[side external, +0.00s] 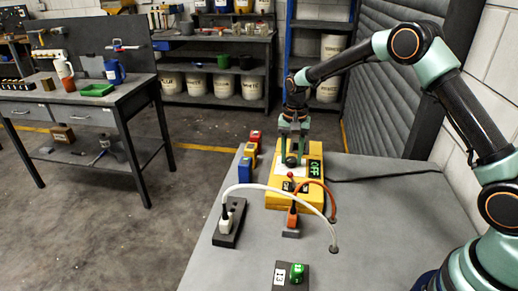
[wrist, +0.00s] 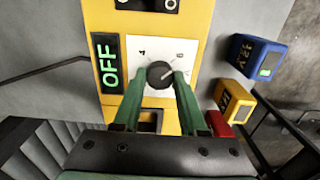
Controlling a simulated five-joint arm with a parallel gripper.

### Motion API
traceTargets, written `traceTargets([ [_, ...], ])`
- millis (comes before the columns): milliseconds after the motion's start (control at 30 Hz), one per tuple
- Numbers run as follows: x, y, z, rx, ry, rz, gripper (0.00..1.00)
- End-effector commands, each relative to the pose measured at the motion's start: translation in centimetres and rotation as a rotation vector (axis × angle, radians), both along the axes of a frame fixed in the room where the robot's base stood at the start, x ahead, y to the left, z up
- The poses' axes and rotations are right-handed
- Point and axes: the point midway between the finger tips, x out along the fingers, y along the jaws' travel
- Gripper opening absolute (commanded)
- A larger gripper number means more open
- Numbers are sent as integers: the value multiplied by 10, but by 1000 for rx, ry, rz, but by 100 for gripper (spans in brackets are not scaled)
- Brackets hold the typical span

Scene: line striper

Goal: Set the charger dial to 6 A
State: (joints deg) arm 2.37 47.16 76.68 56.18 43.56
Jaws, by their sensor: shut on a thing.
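The yellow charger (side external: 277,201) stands on the grey bench, with a display (wrist: 108,62) reading OFF in green. Its black round dial (wrist: 160,74) sits on a white plate (wrist: 150,43), where a 4 shows at upper left and a 6 at upper right. A pale line on the dial appears to point to the upper right, towards the 6. My gripper (wrist: 161,82) is shut on the dial, one green finger on each side. In the side view my gripper (side external: 292,155) comes down onto the dial from above. The fingers hide the lower part of the plate.
Blue (side external: 245,169), yellow (side external: 251,150) and red (side external: 256,137) blocks stand left of the charger. A red-knobbed lever (side external: 290,176), an orange plug (side external: 292,217) and a white plug (side external: 226,217) with arching cables stand nearer. A green knob (side external: 296,271) sits at the front.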

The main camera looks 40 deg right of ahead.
Motion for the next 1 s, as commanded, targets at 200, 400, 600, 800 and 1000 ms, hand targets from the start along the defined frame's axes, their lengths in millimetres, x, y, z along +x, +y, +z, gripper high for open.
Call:
traceTargets([
  [200, 0, -1, 2, 0, 0, -2, 0],
  [400, 0, 0, 1, 0, 0, 0, 72],
  [600, 0, 0, 1, 0, 0, 1, 72],
  [800, 1, 0, 18, 0, -4, 1, 72],
  [1000, 1, 0, 58, 0, -7, 0, 72],
])
